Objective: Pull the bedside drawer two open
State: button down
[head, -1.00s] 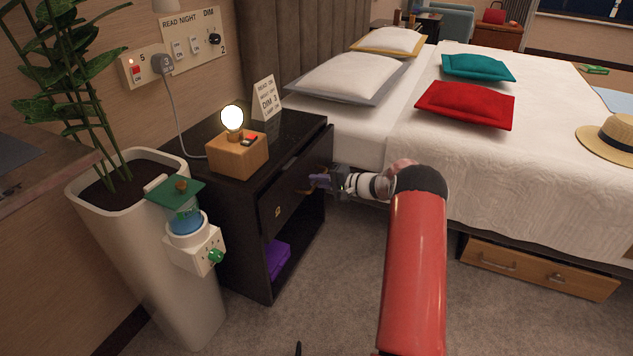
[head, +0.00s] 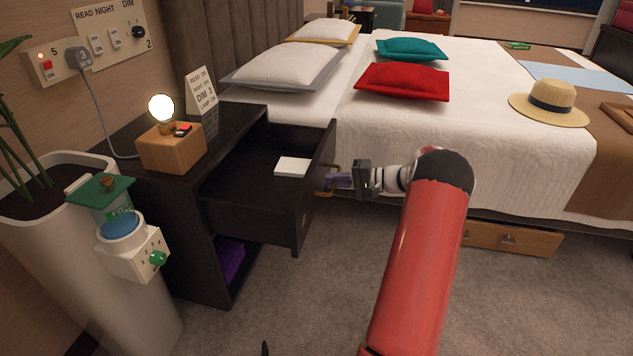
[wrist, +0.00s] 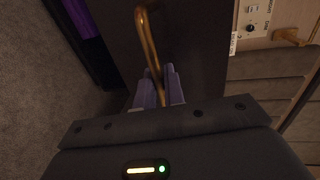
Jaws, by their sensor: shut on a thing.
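The dark bedside drawer (head: 262,212) is pulled well out of the black nightstand (head: 237,118). A white flat item (head: 292,167) lies inside it. My gripper (head: 333,181) is at the drawer front, shut on its brass handle (head: 328,172). In the wrist view, the purple fingers of my gripper (wrist: 159,88) close around the lower part of the brass handle (wrist: 149,44), against the dark drawer front (wrist: 195,50). The exact finger contact is partly hidden.
A lit lamp on a wooden block (head: 172,148) and a sign card (head: 202,92) stand on the nightstand. A purple item (head: 231,259) lies in its lower open shelf. The bed (head: 490,130) is close behind my arm. Carpet (head: 310,300) in front is clear.

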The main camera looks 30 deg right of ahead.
jog(key=shift+s+d+f, duration=0.1)
jog(key=shift+s+d, duration=0.7)
jog(key=shift+s, duration=0.05)
jog(key=c, duration=1.6)
grip_release()
jog(key=shift+c, duration=0.2)
jog(key=shift+d, duration=0.1)
jog(key=v, duration=0.7)
jog(key=shift+s+d, duration=0.2)
jog(key=shift+s, duration=0.05)
